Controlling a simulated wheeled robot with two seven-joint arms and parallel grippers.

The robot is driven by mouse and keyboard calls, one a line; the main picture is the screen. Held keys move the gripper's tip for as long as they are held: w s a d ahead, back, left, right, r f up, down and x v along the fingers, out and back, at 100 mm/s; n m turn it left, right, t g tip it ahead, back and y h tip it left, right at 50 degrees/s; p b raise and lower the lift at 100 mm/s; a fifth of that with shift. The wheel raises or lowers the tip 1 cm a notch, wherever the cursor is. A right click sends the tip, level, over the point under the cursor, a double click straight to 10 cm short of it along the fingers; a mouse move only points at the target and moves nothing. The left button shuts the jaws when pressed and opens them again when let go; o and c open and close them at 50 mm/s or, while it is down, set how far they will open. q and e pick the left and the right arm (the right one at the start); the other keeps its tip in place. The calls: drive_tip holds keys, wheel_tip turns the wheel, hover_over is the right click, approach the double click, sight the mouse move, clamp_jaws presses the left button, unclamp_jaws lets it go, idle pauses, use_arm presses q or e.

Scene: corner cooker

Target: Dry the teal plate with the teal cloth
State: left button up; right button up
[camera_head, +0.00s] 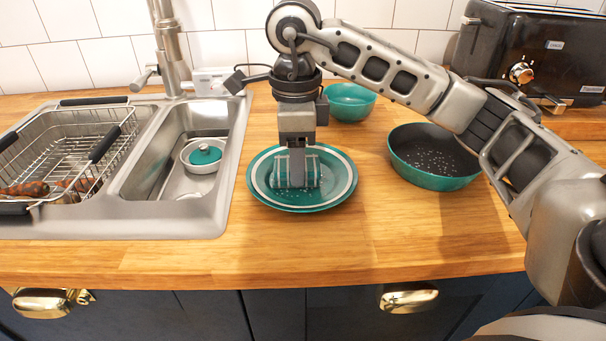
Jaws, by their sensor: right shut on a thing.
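The teal plate (341,182) with a pale ring lies flat on the wooden counter, right of the sink. Small pale specks, like water drops, show on its lower part. The teal cloth (309,172) is a folded, striped bundle over the middle of the plate. My right gripper (297,180) points straight down and is shut on the cloth, which appears to touch the plate. The fingers partly hide the cloth, and the cloth hides the plate's centre. My left gripper is not in view.
A teal bowl (350,103) stands behind the plate. A teal pan (433,182) with pale specks inside stands to the right. A toaster (530,50) is at back right. The front counter is clear.

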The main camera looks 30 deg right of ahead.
drive_tip(key=shift+r, duration=0.1)
drive_tip(key=shift+w+a, duration=0.25)
drive_tip(key=shift+a, duration=0.1)
idle(0.3)
drive_tip(key=shift+s+d+b, duration=0.2)
drive_tip(key=shift+s+d, duration=0.1)
drive_tip(key=shift+d, duration=0.2)
drive_tip(key=shift+s+d+b, duration=0.2)
drive_tip(key=shift+s+d, duration=0.1)
drive_tip(key=shift+d, duration=0.2)
drive_tip(key=shift+s+d, duration=0.4)
drive_tip(key=shift+d, duration=0.2)
